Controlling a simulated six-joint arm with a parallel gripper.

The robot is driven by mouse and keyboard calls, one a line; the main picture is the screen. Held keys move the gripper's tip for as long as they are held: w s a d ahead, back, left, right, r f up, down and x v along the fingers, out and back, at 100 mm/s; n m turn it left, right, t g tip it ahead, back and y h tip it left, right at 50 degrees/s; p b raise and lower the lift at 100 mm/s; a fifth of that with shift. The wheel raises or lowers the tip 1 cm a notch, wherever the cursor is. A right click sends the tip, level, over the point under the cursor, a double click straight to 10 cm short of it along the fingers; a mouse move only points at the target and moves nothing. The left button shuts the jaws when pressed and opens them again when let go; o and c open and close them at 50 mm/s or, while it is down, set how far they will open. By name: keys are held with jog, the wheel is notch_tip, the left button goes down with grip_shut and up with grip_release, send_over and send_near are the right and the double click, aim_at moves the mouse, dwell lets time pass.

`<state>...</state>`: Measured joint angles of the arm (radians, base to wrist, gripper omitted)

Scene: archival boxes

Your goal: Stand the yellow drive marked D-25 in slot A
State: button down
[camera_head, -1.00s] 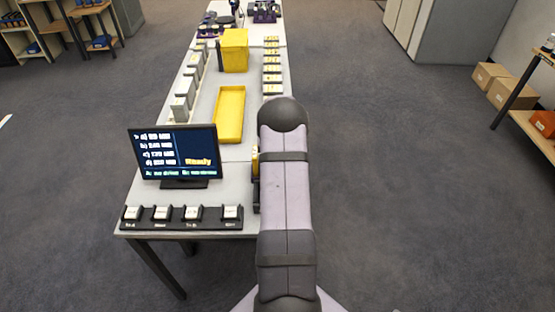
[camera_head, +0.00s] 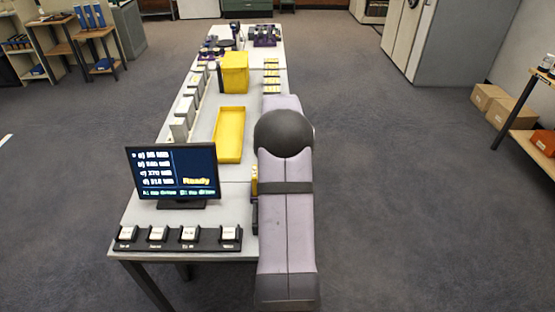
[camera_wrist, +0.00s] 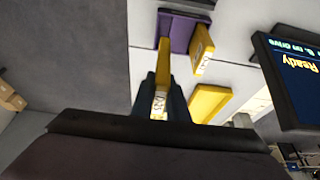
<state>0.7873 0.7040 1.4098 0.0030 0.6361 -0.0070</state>
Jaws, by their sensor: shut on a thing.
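In the wrist view my gripper (camera_wrist: 160,92) is shut on a yellow drive (camera_wrist: 163,60), whose white label lies between the fingers. The label is too blurred to read surely. The far end of the drive overlaps a purple block (camera_wrist: 178,32) in the picture; I cannot tell whether they touch. A second yellow piece (camera_wrist: 203,48) with a label is at the right of the purple block; whether it sits in it is unclear. Slot A cannot be picked out. In the head view my arm hides my gripper, and a yellow piece (camera_head: 254,181) shows beside the arm.
A monitor (camera_head: 173,172) reading "Ready" stands on the table behind a row of several keys (camera_head: 188,235). A yellow tray (camera_head: 229,134), a yellow bin (camera_head: 234,72) and grey boxes (camera_head: 187,110) stand farther back. Several labelled yellow drives (camera_head: 271,74) lie at the right edge.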

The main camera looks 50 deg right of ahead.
jog(key=w+a+r+n+p, duration=0.1)
jog(key=w+a+r+p, duration=0.1)
jog(key=a+r+p, duration=0.4)
jog(key=s+a+f+m, duration=0.1)
jog(key=s+a+f, duration=0.4)
jog(key=s+a, duration=0.1)
jog(key=shift+s+a, duration=0.3)
jog(key=shift+a, duration=0.15)
jog(key=shift+f, duration=0.2)
dwell(0.3)
jog(key=shift+f+b, duration=4.25)
jog(key=shift+f, duration=0.75)
